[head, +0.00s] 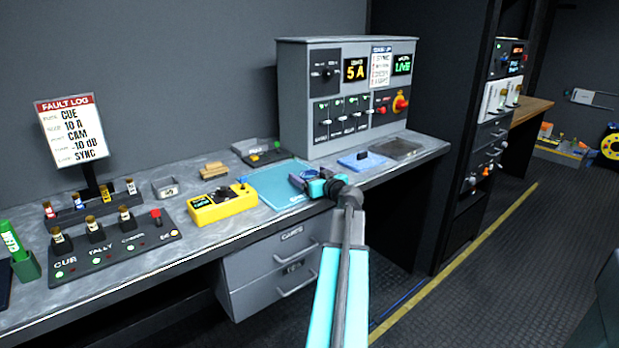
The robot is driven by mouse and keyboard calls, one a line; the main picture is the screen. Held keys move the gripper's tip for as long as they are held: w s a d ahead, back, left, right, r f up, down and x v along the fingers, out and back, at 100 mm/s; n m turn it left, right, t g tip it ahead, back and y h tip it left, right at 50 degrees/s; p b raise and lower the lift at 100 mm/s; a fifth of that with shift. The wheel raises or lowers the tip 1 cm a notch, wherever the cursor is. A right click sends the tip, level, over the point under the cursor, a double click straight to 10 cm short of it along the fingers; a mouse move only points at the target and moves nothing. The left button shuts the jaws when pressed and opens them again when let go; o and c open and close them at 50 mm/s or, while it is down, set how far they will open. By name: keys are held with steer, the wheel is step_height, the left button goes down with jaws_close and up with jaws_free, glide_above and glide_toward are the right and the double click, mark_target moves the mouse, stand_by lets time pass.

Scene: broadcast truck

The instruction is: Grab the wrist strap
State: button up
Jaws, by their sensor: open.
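A small dark blue looped band (297,181), which looks like the wrist strap, lies at the right side of the teal mat (272,188) on the workbench. My gripper (308,183) is right at it, reaching in from the right over the bench's front edge. The gripper is open. Its fingers are small in this view and partly overlap the band, so I cannot tell whether they are around it or touching it.
A yellow meter (222,203) stands just left of the mat. A blue pad (362,161) lies to its right. A grey equipment console (346,96) stands behind. Left are a switch panel (115,241) and a fault log sign (72,131). Drawers (272,252) sit under the bench.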

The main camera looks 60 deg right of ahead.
stand_by(0.3)
steer(key=c, duration=1.1)
steer(key=shift+r, duration=0.1)
steer(key=shift+r, duration=1.5)
steer(key=shift+s+a+r, duration=0.15)
steer(key=shift+a+r, duration=0.05)
steer(key=s+a, duration=0.4)
steer(key=a, duration=0.1)
steer(key=s+a, duration=0.2)
steer(key=a, duration=0.1)
steer(key=shift+s+a+r, duration=0.1)
steer(key=shift+s+r, duration=0.15)
steer(key=shift+r, duration=0.15)
steer(key=shift+f+b, duration=0.1)
steer(key=shift+b, duration=1.05)
